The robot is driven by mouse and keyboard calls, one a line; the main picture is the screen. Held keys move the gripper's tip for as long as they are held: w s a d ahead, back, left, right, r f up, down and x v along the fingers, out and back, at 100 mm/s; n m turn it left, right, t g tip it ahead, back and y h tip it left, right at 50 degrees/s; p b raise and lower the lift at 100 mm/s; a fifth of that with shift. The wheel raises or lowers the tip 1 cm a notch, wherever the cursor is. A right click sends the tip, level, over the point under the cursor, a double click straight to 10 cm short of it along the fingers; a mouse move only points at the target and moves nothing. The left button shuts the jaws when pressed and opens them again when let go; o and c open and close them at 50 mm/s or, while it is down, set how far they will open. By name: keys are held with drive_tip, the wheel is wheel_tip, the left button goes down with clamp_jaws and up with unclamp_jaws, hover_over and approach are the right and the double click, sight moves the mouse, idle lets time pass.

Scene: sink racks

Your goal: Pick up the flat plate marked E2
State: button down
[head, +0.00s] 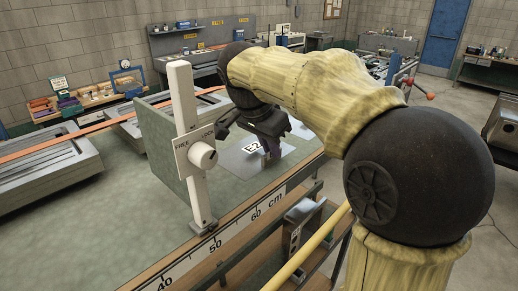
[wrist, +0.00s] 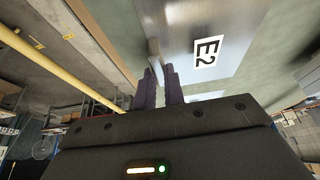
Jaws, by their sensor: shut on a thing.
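The flat plate marked E2 (head: 238,163) is a thin grey metal sheet with a white label, near the front edge of the green bench. It also shows in the wrist view (wrist: 240,22), at the top. My gripper (head: 274,148) is at the plate's right side, just past the label. Its purple fingers in the wrist view (wrist: 159,88) are shut on a narrow grey part at the plate's edge. The head view does not show clearly whether the plate touches the bench. My wrist hides part of its far side.
A white post with a FREE/LOCK knob (head: 203,155) stands left of the plate, beside a grey-green upright panel (head: 157,140). A cm scale (head: 235,228) runs along the bench's front edge. A yellow rail (head: 310,247) and shelf lie below. The bench's left foreground is clear.

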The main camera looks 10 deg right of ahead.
drive_tip(key=shift+r, duration=0.15)
drive_tip(key=shift+r+b, duration=0.8)
drive_tip(key=shift+r, duration=0.8)
drive_tip(key=s+d+b, duration=0.7)
drive_tip(key=s+d, duration=0.3)
drive_tip(key=s, duration=0.5)
drive_tip(key=shift+w, duration=0.2)
drive_tip(key=shift+s+d, duration=0.1)
drive_tip(key=shift+s, duration=0.1)
